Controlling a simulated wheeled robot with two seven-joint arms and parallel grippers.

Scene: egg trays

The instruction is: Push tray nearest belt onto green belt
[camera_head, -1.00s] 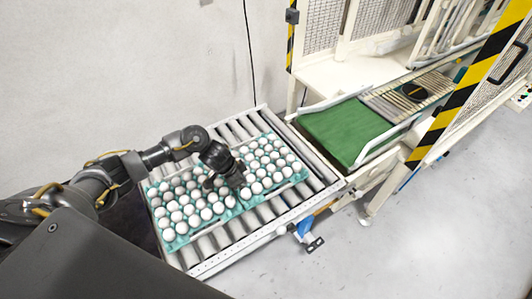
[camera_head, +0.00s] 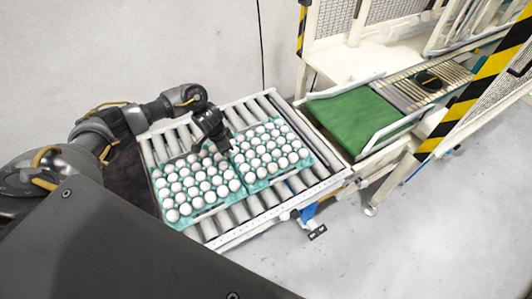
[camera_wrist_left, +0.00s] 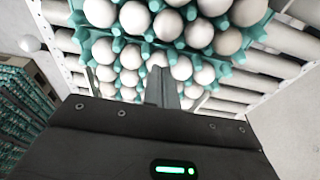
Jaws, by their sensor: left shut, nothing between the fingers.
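Two teal trays of white eggs lie on the roller conveyor. The tray nearest the belt (camera_head: 262,187) is on the right, close beside the other tray (camera_head: 178,223) on the left. The green belt (camera_head: 352,119) is beyond the conveyor's right end, with a gap of bare rollers before it. My left gripper (camera_head: 224,143) is shut and empty, at the wall-side edge where the two trays meet. Whether it touches either tray is unclear. In the left wrist view, its fingers (camera_wrist_left: 164,88) point at eggs in teal trays. My right gripper is not in view.
The roller conveyor (camera_head: 227,242) has bare rollers around the trays and a pale side rail. White guides (camera_head: 395,129) flank the green belt. A striped post (camera_head: 480,85) stands at the right. The left wrist view shows stacked teal trays (camera_wrist_left: 22,103) at the left.

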